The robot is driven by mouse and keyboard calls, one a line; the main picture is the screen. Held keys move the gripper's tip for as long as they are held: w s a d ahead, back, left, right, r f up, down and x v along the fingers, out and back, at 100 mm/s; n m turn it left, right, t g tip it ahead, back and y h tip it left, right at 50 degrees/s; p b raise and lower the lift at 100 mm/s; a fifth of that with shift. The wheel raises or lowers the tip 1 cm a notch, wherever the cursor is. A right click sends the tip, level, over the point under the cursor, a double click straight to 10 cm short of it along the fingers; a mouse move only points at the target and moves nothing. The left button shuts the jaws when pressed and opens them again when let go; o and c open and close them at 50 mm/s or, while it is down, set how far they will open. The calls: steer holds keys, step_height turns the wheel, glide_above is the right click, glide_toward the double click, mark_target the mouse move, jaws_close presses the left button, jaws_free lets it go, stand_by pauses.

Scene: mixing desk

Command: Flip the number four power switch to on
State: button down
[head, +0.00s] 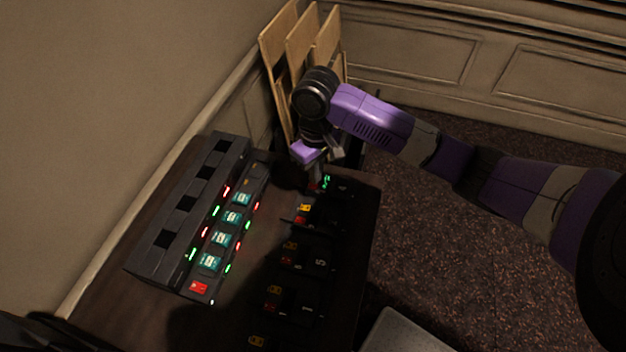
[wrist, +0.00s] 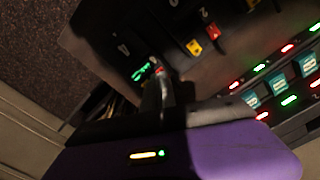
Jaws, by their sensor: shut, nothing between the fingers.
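The number four power switch (wrist: 143,72) sits at the far end of a row of switches, beside a printed 4 in the wrist view. Green light shows on it, with a small red part close to the fingertips. In the head view its green glow (head: 327,182) shows at the far end of the desk. My gripper (head: 317,185) is shut and empty, pointing down right at this switch. In the wrist view the closed fingers (wrist: 155,80) cover part of the switch. I cannot tell whether they touch it.
The number two switch (wrist: 195,47), yellow and red, is beside it; more switches run along the desk (head: 357,215). A console (head: 185,205) with teal screens and red and green lights stands left. Wooden boards (head: 275,50) lean behind my gripper.

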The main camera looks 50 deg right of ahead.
mark_target(315, 187)
steer(key=shift+r+p, duration=1.9)
steer(key=shift+r, duration=0.35)
